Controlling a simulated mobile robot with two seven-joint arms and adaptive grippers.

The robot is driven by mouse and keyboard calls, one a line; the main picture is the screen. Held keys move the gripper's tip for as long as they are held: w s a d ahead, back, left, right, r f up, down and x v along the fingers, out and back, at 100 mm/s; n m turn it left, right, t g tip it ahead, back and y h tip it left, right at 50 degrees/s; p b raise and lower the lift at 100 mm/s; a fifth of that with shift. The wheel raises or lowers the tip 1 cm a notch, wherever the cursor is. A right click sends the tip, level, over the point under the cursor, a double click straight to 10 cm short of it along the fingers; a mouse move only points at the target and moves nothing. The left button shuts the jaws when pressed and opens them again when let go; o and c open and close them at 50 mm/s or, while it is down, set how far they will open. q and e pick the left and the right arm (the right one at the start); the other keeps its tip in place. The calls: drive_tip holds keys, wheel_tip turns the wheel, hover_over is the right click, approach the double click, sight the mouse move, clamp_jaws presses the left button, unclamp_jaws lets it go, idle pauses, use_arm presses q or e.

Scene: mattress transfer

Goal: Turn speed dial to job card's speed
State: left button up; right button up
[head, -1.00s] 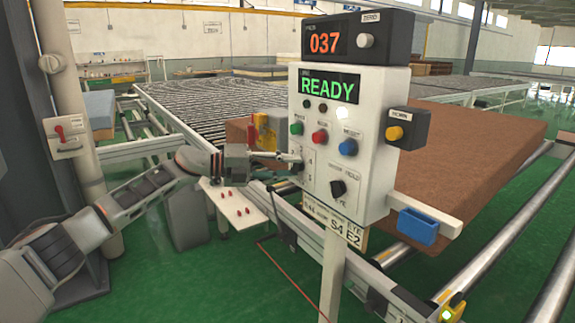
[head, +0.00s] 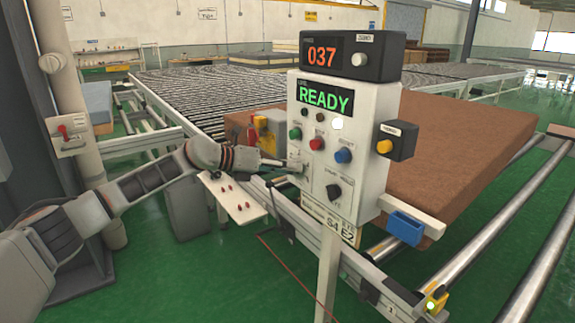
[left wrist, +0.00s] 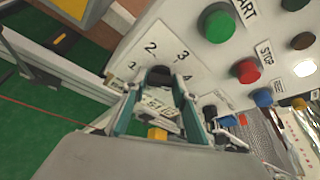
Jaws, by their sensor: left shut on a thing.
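The white control panel (head: 360,120) stands on a post in the middle of the head view. Its speed dial (left wrist: 160,74) shows in the left wrist view as a dark knob, with the numbers 1, 2, 3 and 4 around it. My left gripper (left wrist: 158,82) is shut on the dial, one finger on either side. In the head view my left gripper (head: 287,165) reaches the panel's left side and covers the dial. The dial's pointer is hard to make out. The job card (head: 339,229) below the panel reads S4 E2. My right gripper is not in view.
Green (head: 295,134), red (head: 317,143) and blue (head: 343,155) buttons and a black selector (head: 333,191) share the panel. A display (head: 325,98) reads READY; the top box (head: 322,54) reads 037. A brown mattress (head: 455,160) lies behind, and a blue bin (head: 405,228) hangs at lower right.

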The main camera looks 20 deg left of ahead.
use_arm(q)
drive_tip(key=shift+s+f, duration=0.1)
drive_tip(key=shift+f, duration=0.05)
idle(0.3)
drive_tip(key=o, duration=1.1)
drive_tip(key=v, duration=1.2)
